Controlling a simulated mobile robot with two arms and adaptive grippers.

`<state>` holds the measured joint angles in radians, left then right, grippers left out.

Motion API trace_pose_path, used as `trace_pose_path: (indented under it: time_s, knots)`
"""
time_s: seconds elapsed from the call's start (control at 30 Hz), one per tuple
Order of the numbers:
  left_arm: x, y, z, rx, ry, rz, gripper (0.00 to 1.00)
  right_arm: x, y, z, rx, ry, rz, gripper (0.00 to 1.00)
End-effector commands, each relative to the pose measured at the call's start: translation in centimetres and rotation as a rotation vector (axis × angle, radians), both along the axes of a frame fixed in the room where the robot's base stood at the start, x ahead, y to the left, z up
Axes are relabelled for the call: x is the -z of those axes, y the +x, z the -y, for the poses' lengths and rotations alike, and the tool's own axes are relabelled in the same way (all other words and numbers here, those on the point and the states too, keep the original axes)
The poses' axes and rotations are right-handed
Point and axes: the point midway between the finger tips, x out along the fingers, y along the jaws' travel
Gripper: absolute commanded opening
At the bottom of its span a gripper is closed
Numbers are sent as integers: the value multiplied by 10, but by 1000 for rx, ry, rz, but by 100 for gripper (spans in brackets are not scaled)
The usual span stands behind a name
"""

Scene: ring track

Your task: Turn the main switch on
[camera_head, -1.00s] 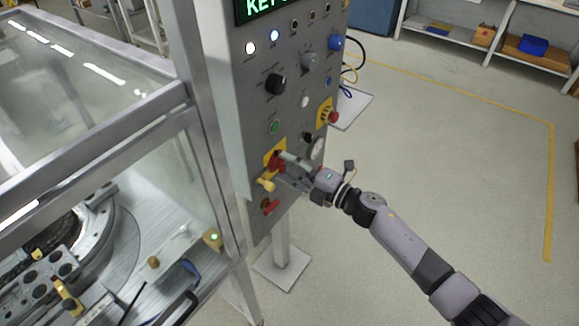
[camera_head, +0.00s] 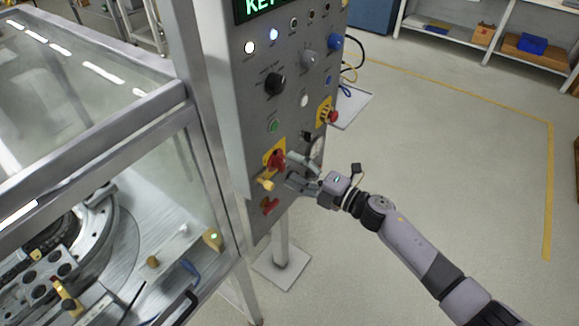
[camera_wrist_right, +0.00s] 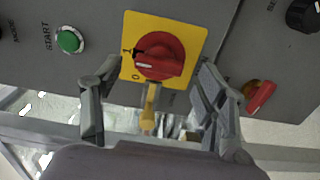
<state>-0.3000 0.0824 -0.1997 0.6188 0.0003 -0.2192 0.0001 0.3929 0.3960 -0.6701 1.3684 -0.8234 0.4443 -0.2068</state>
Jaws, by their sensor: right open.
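The main switch (camera_head: 277,160) is a red rotary knob on a yellow plate, low on the grey control panel. In the right wrist view the knob (camera_wrist_right: 160,56) shows a white mark at its left side, near the I and O labels. A yellow tag-like piece (camera_head: 266,184) sits just below it. My right gripper (camera_head: 290,168) is open in front of the panel, to the right of the knob and apart from it. In the wrist view its fingers (camera_wrist_right: 158,68) stand either side of the knob, with nothing between them held. My left gripper is not in view.
A green START button (camera_wrist_right: 70,40) lies left of the switch in the wrist view. A red emergency stop (camera_head: 333,117) and a black knob (camera_head: 276,84) are higher on the panel. A second red handle (camera_head: 270,206) is below. The glazed enclosure (camera_head: 90,70) stands left; floor at right is clear.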

Motion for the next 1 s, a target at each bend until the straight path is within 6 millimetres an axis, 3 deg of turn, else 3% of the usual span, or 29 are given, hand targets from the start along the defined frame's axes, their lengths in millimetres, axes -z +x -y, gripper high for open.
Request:
trace_pose_path:
  time_s: [0.2, 0.4, 0.6, 1.0]
  knots:
    - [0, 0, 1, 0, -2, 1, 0, 2, -30, 41, 1, -4, -3, 67]
    - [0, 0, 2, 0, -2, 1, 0, 1, -49, 68, 1, -2, -3, 67]
    - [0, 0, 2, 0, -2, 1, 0, 0, -57, 79, 0, -1, -1, 67]
    - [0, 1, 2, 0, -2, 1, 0, 0, -58, 79, 0, -1, -1, 67]
